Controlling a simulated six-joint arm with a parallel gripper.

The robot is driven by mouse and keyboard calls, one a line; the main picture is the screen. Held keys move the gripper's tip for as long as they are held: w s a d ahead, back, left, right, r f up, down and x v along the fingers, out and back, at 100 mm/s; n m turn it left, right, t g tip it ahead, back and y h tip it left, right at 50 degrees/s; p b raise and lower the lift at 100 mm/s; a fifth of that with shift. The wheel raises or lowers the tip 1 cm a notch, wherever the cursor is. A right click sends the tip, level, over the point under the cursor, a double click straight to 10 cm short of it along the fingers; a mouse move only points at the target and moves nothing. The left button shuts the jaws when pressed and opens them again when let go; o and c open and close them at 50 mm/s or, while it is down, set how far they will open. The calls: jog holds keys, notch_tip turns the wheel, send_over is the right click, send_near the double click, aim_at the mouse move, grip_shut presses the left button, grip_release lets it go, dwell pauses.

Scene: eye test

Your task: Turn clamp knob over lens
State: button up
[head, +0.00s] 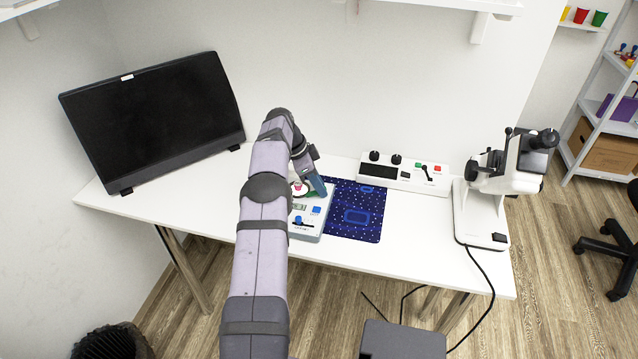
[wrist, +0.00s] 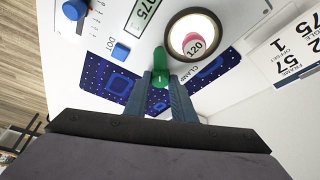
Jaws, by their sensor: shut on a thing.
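The green clamp knob (wrist: 160,60) is an elongated handle beside the printed word CLAMP in the wrist view. My gripper (wrist: 162,80) is shut on it, with one blue-grey finger on each side. The round lens (wrist: 177,22) has a dark rim, a bright inside and a pink spot marked 120. It lies just right of the knob's upper end in the wrist view; I cannot tell if the knob overlaps its rim. In the head view my gripper (head: 318,188) is over the small white and blue device (head: 308,232), partly hiding it.
The device has a display (wrist: 142,14), a blue button (wrist: 121,51) and a blue slider knob (wrist: 74,9). A dark blue patterned mat (head: 370,192) lies beside it. A control box (head: 405,175), a microscope (head: 480,205) and a black monitor (head: 155,115) stand on the white table (head: 185,200).

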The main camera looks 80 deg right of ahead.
aim_at(309, 192)
dwell(0.4)
jog(key=o, duration=0.8)
jog(key=shift+b+v, duration=0.35)
jog(key=shift+v, duration=3.35)
